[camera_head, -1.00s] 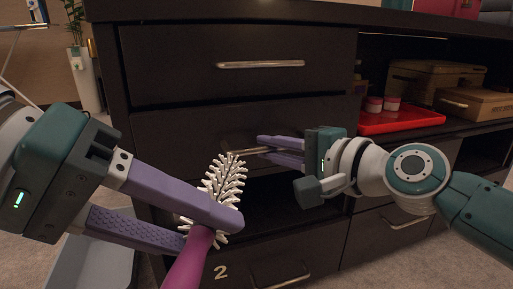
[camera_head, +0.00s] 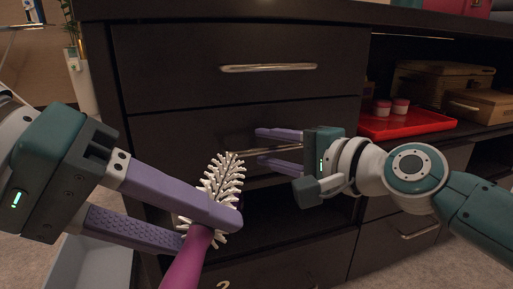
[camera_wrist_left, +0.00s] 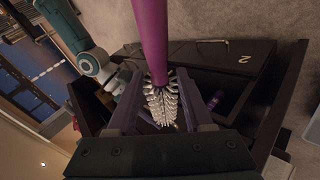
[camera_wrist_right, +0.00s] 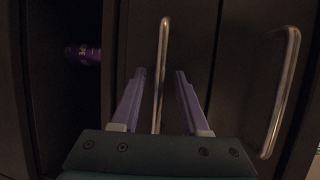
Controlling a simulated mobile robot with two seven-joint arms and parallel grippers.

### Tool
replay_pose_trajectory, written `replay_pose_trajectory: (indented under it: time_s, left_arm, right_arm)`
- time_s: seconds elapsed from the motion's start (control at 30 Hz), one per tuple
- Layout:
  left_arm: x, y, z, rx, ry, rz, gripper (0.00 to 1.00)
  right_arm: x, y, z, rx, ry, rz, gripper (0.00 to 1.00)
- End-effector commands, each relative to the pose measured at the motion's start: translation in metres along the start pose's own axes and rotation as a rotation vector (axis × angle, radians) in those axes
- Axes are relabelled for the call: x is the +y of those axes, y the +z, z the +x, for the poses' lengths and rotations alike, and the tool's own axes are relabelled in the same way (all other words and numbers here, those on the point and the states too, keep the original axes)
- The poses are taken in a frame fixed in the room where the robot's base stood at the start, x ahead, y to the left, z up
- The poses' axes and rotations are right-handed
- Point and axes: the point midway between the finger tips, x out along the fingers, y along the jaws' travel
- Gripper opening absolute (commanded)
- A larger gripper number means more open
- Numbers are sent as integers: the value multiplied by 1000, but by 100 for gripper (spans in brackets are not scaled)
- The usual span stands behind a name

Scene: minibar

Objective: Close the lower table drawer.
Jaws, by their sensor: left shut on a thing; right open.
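The dark table cabinet shows an upper drawer (camera_head: 170,65) with a metal bar handle and a lower drawer (camera_head: 170,135) beneath it. I cannot tell whether the lower drawer stands out from the cabinet. My right gripper (camera_head: 260,147) is open in front of the lower drawer. In the right wrist view the lower drawer's handle (camera_wrist_right: 163,70) lies between the spread fingers, with room on both sides. My left gripper (camera_head: 238,212) is shut on a brush (camera_head: 222,185) with white bristles and a magenta handle. The brush hides part of the lower drawer's front.
Below the lower drawer is a dark open compartment (camera_head: 290,215); a purple can (camera_wrist_right: 83,53) shows in the right wrist view. A panel marked "2" (camera_wrist_left: 243,59) is lower down. A red tray (camera_head: 405,124) with small jars sits on the right shelf. A grey bin (camera_head: 90,265) stands at left.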

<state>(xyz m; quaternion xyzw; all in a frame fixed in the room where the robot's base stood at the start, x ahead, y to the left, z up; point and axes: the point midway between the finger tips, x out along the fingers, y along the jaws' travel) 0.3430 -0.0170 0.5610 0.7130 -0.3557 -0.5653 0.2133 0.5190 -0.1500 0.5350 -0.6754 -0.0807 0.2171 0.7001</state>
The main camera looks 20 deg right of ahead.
Motion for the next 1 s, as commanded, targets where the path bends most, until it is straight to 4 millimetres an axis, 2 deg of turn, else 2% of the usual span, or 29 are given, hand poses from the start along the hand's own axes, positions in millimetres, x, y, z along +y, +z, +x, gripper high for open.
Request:
replay_pose_trajectory:
  time_s: [0.17,0.5,0.7,1.0]
  left_arm:
    - [5,-2,-5,1,1,1,0]
    - [20,-8,-19,1,0,0,0]
    - [20,-8,-19,1,0,0,0]
    - [20,-8,-19,1,0,0,0]
  right_arm:
    - [-1,0,-11,1,2,-1,45]
    - [-1,1,-80,-1,5,-1,45]
    - [1,0,-110,0,3,-2,45]
    - [0,0,-121,0,0,0,45]
